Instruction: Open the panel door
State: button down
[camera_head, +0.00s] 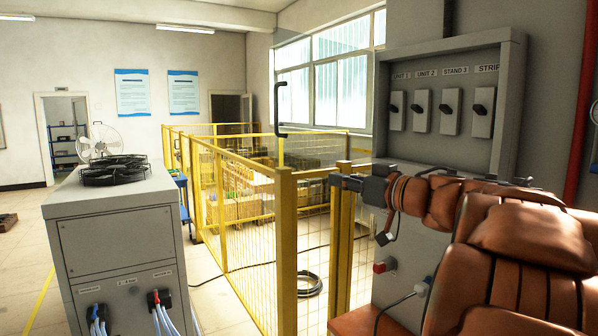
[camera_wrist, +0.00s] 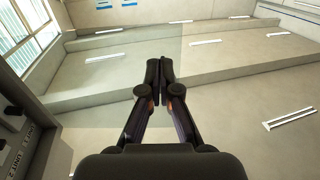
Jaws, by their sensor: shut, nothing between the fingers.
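The grey panel (camera_head: 451,60) stands at the right in the head view, with its labelled switches uncovered. A clear, faintly tinted door (camera_head: 325,110) seems to stand swung out to the left from the panel's left edge. Its black handle (camera_head: 279,109) is upright at the door's far left edge. My gripper (camera_head: 336,180) is below the door's middle, to the right of and lower than the handle, apart from it. In the wrist view my gripper (camera_wrist: 160,73) is shut and empty, fingertips together. The panel's edge and labels (camera_wrist: 19,153) show at lower left there.
A grey cabinet (camera_head: 115,235) with a fan (camera_head: 99,142) stands at the left. Yellow mesh fencing (camera_head: 285,235) runs through the middle. A cable coil (camera_head: 309,285) lies on the floor. A red pipe (camera_head: 578,130) runs at far right.

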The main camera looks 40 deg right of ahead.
jog(key=p, duration=0.2)
send_near(291, 170)
jog(key=w, duration=0.2)
jog(key=w+a, duration=0.1)
jog(key=w, duration=0.2)
jog(key=shift+r, duration=0.1)
jog(key=shift+w+a, duration=0.15)
jog(key=shift+w, duration=0.95)
